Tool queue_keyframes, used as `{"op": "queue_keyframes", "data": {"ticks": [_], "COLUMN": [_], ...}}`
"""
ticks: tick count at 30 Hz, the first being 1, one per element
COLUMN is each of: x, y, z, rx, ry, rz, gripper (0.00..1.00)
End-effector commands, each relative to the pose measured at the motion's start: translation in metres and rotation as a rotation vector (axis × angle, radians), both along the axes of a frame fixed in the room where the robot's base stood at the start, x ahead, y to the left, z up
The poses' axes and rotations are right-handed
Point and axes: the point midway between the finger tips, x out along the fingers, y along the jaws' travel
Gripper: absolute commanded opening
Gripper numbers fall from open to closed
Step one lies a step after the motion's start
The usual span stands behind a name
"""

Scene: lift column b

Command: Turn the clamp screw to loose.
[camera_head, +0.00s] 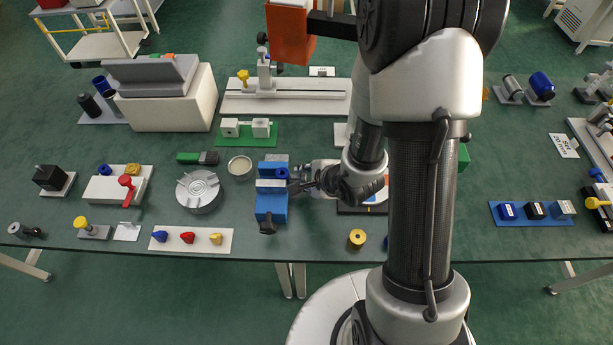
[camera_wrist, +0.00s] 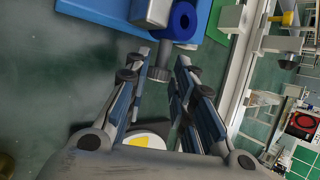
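A blue vise-like block (camera_head: 271,205) with a grey metal jaw stands on the bench in the head view, with a dark knob (camera_head: 267,228) at its near end. In the wrist view its blue body (camera_wrist: 105,12), grey jaw (camera_wrist: 150,12) and a blue ring-shaped part (camera_wrist: 181,21) show at the top. A small grey knob (camera_wrist: 158,74) lies between my fingertips in that view. My gripper (camera_wrist: 165,58) is open, with gaps visible beside the knob; contact cannot be told. In the head view my gripper (camera_head: 296,186) is at the vise's right side. Which knob is the clamp screw is not labelled.
A round grey fixture (camera_head: 199,190) and a small round dish (camera_head: 240,167) stand left of the vise. A green mat (camera_head: 225,140) with a white part is behind it. A yellow cylinder (camera_head: 356,238) stands to the front right. My arm hides part of the bench.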

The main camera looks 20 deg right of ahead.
Motion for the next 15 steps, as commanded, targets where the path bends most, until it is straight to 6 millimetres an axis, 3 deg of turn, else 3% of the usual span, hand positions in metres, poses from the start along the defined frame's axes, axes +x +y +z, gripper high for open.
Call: {"op": "queue_keyframes", "data": {"ticks": [7, 15], "x": [-0.0002, -0.0002], "y": [0.0001, -0.0001], "z": [-0.0001, 0.0001], "rx": [0.000, 0.000], "ry": [0.001, 0.001], "rz": [0.000, 0.000], "gripper": [0.41, 0.41]}}
